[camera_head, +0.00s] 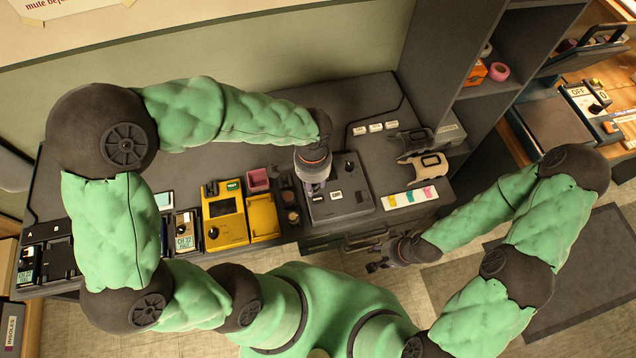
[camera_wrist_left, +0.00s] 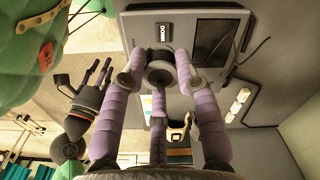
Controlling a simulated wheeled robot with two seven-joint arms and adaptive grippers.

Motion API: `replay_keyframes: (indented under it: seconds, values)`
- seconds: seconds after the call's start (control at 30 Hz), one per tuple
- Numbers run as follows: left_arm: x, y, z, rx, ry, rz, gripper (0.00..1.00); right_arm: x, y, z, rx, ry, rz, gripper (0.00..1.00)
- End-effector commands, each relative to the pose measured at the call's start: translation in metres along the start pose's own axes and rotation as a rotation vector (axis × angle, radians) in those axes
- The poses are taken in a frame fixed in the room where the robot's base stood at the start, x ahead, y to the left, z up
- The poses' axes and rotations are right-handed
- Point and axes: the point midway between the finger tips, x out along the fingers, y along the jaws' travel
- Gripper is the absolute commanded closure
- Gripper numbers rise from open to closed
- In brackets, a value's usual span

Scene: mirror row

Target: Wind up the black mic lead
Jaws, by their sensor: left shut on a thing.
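A grey winder unit (camera_head: 356,203) with small white labels sits at the desk's front edge; it fills the top of the left wrist view (camera_wrist_left: 140,35). My left gripper (camera_head: 314,186) points down over its left part. In the left wrist view its purple fingers close around a dark round knob (camera_wrist_left: 160,74). A thin black lead (camera_wrist_left: 247,58) runs across the unit's dark panel and off its edge; its far end is hidden. My right gripper (camera_head: 376,263) is empty in front of the desk, its fingers apart; it also shows in the left wrist view (camera_wrist_left: 84,85).
A white strip with coloured tabs (camera_head: 409,197) and grey-and-cream holders (camera_head: 424,166) are on the right. The desk's back left is clear.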

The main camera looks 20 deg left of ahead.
Motion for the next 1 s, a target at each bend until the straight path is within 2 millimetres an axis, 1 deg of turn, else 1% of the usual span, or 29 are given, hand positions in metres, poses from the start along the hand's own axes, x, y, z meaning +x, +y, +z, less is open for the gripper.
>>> replay_keyframes:
  seconds: [0.03,1.0]
  values:
    - [0.004,-0.004,0.001,-0.003,0.000,0.000,0.93,0.003,0.001,0.000,0.000,0.000,0.000,0.60]
    - [0.054,-0.069,0.012,-0.002,0.000,0.001,0.93,0.035,0.012,-0.001,0.000,0.000,0.000,0.60]
